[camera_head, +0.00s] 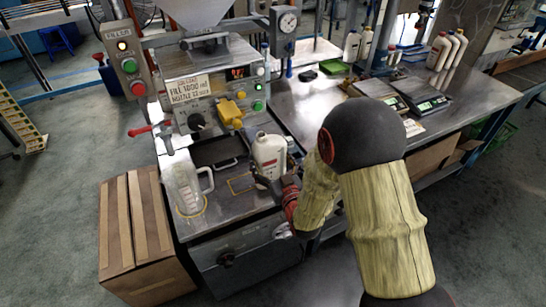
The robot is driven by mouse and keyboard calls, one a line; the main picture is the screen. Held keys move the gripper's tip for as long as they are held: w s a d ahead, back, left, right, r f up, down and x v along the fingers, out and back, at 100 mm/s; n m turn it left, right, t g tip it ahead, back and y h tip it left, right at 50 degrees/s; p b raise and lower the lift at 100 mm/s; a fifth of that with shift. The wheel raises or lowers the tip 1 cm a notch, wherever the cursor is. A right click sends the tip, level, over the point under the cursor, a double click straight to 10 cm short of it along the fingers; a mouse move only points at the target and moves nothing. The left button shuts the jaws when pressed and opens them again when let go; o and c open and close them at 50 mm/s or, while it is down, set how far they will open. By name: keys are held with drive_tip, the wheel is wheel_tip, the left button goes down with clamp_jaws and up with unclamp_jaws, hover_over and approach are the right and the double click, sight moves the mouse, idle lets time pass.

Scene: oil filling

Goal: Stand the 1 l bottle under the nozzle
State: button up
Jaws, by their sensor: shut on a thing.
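A white bottle with a printed label (268,157) is upright in front of the filling machine (205,75). My gripper (270,183) is shut on its lower part from the front right. The view does not show clearly whether the bottle's base touches the metal worktop (225,215). A yellow square outline (240,184) on the worktop lies just left of the bottle. A yellow part (230,112) sticks out of the machine's front, above and left of the bottle. I cannot make out the nozzle tip clearly.
A clear jug (186,187) stands left on the worktop, by a red-handled lever (152,130). Scales (420,97) and several white bottles (445,50) are on the bench at right. A cardboard box (137,235) stands on the floor at left.

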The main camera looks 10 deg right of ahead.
drive_tip(key=shift+w+a+f+b, duration=0.15)
drive_tip(key=shift+a+f+b, duration=0.1)
drive_tip(key=shift+a+f, duration=0.3)
drive_tip(key=shift+w+a+f+b, duration=0.15)
drive_tip(key=shift+a+f+b, duration=0.2)
drive_tip(key=shift+f, duration=0.3)
drive_tip(key=w+a+p, duration=0.1)
drive_tip(key=w+a, duration=0.1)
drive_tip(key=a, duration=0.5)
drive_tip(key=shift+w+f, duration=0.15)
drive_tip(key=shift+w, duration=0.15)
drive_tip(key=o, duration=1.1)
drive_tip(key=shift+o, duration=0.2)
